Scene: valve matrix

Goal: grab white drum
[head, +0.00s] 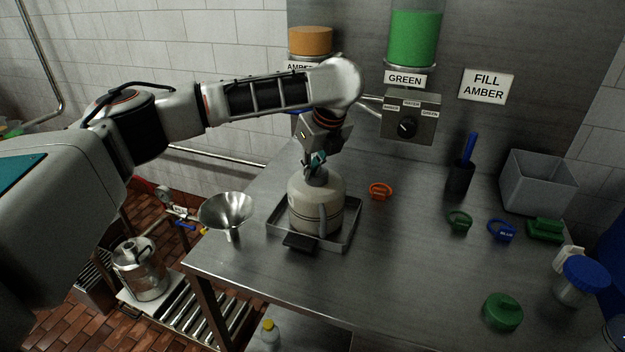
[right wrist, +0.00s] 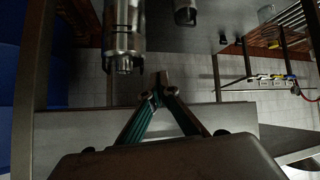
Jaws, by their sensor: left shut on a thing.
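The white drum (head: 307,209), a cream-coloured jug-like container with a handle, stands upright in a shallow metal tray (head: 343,242) on the steel table. My left gripper (head: 315,166) comes down from above and is shut on the drum's neck; the fingers partly hide the top. The drum appears to rest in the tray. My right gripper (right wrist: 160,92) shows only in the right wrist view, with its fingertips drawn together and nothing clearly held between them.
A metal funnel (head: 226,211) is at the table's left edge. An orange ring (head: 380,191) lies right of the tray. A grey bin (head: 538,182), a green lid (head: 502,312) and a blue-lidded jar (head: 581,281) stand farther right. The table's front middle is clear.

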